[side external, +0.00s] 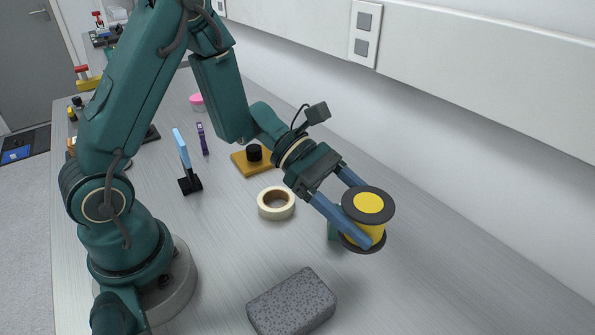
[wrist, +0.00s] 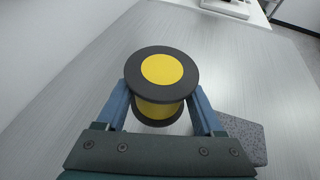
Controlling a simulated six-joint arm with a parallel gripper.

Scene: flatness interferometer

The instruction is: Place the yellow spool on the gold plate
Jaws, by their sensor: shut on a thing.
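The yellow spool (side external: 363,232) has black flanges and a yellow disc on its top. It is upright between the blue fingers of my gripper (side external: 352,218), which is shut on its sides. The wrist view shows the same spool (wrist: 162,70) between both fingers (wrist: 160,108). I cannot tell whether its lower flange is clear of the table. The gold plate does not show in the wrist view.
A cream tape roll (side external: 264,207) lies between the gold plate and the spool. A grey speckled block (side external: 292,303) lies in front, also in the wrist view (wrist: 246,140). A light-blue upright piece on a black base (side external: 190,184) stands left. The table right of the spool is clear.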

